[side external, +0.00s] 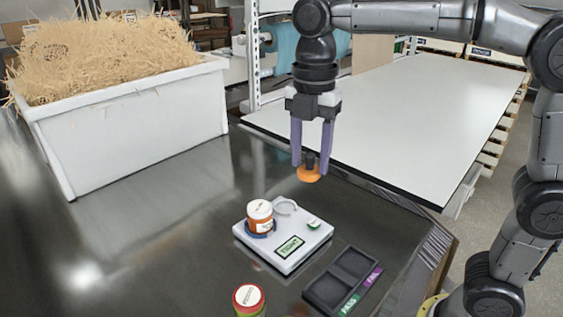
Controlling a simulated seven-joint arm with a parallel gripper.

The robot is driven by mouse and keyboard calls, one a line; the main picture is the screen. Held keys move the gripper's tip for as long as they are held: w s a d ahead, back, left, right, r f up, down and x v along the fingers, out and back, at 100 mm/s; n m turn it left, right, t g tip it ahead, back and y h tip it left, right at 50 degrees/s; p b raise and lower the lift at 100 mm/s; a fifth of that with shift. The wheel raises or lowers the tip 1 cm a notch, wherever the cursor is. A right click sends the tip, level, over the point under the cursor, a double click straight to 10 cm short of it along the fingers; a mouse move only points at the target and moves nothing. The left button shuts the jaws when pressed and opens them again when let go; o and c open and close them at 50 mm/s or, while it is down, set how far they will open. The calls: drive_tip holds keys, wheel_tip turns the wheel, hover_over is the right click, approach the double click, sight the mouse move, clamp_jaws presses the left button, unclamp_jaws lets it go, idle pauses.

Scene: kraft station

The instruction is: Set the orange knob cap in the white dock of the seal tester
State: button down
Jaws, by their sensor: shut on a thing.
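My gripper (311,163) points down with its two purple fingers shut on the dark knob of the orange knob cap (309,175). The cap hangs in the air above the dark table, behind and a little right of the seal tester. The seal tester (278,256) is a white box with a green display. A jar (260,216) with orange sides and a white lid stands on its left part in a dark blue ring. A white round dock (285,206) sits at its back edge and looks empty. A small green button (314,224) is at its right.
A black two-compartment tray (341,278) with green PASS and purple FAIL labels lies right of the tester. Another jar (249,299) with a red-rimmed white lid stands at the front. A white bin (140,120) of straw fills the back left.

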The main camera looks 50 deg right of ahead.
drive_tip(key=shift+w+d+f, duration=1)
drive_tip(key=shift+w+f, duration=0.85)
drive_tip(key=shift+f, duration=0.9)
drive_tip(key=shift+w+d+f, duration=0.95)
drive_tip(key=shift+w+f, duration=0.95)
drive_tip(key=shift+f, duration=0.8)
drive_tip(key=shift+w+d+f, duration=1)
drive_tip(key=shift+w+f, duration=0.85)
drive_tip(key=shift+f, duration=0.9)
drive_tip(key=shift+f, duration=0.7)
drive_tip(key=shift+c, duration=1.2)
unclamp_jaws()
wheel_tip(320, 180, up, 8)
